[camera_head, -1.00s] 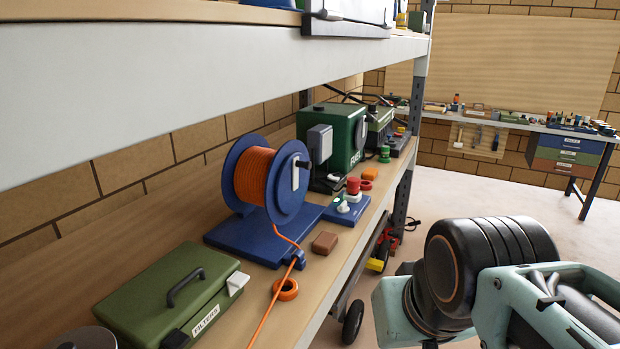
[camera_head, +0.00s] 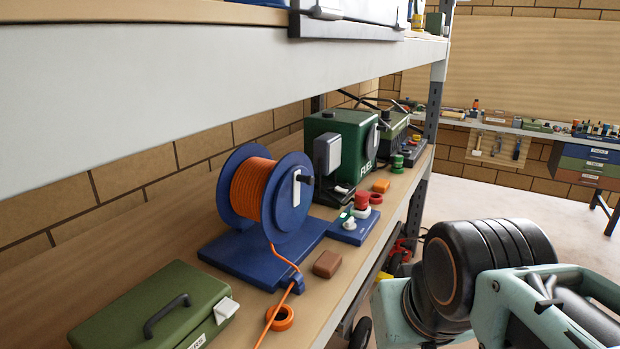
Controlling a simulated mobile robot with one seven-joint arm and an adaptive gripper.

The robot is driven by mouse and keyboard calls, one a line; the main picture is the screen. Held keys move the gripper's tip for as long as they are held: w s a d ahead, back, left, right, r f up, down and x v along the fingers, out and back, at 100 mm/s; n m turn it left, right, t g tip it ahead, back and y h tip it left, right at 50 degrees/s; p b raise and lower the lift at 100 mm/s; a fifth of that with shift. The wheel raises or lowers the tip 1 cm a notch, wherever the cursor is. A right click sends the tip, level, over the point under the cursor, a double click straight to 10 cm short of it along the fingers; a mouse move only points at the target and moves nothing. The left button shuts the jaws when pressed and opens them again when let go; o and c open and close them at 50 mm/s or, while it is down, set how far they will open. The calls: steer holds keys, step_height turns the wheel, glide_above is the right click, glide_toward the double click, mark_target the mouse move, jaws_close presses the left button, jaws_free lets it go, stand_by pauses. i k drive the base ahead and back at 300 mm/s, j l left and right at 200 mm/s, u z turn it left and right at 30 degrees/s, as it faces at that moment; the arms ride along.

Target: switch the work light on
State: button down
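A grey flat-panelled lamp-like thing (camera_head: 327,160) stands on the shelf in front of the green FUEL box; it may be the work light, and I see no clear glow from it. To its lower right is a small blue control box (camera_head: 354,232) with a red button (camera_head: 362,201) and a white knob or switch (camera_head: 349,223); I cannot tell its setting. My arm shows at the lower right, outside the shelf's front edge and apart from these things. My gripper's fingertips are not visible.
A blue reel (camera_head: 290,205) of orange cable stands left of the control box, its cable running forward. A brown block (camera_head: 327,264), an orange ring (camera_head: 281,318) and a green case (camera_head: 152,306) lie nearby. The upper shelf beam (camera_head: 200,70) overhangs.

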mark_target(338, 189)
steer(key=i+l+u, duration=0.15)
steer(key=i+l, duration=0.25)
steer(key=i+l+u, duration=0.2)
steer(key=i+l, duration=0.3)
steer(key=i+l+u, duration=0.15)
steer(key=i+l, duration=0.25)
steer(key=i+l+u, duration=0.2)
steer(key=i+l, duration=0.15)
steer(key=l, duration=0.35)
steer(key=k+z, duration=0.2)
steer(key=i+u, duration=0.2)
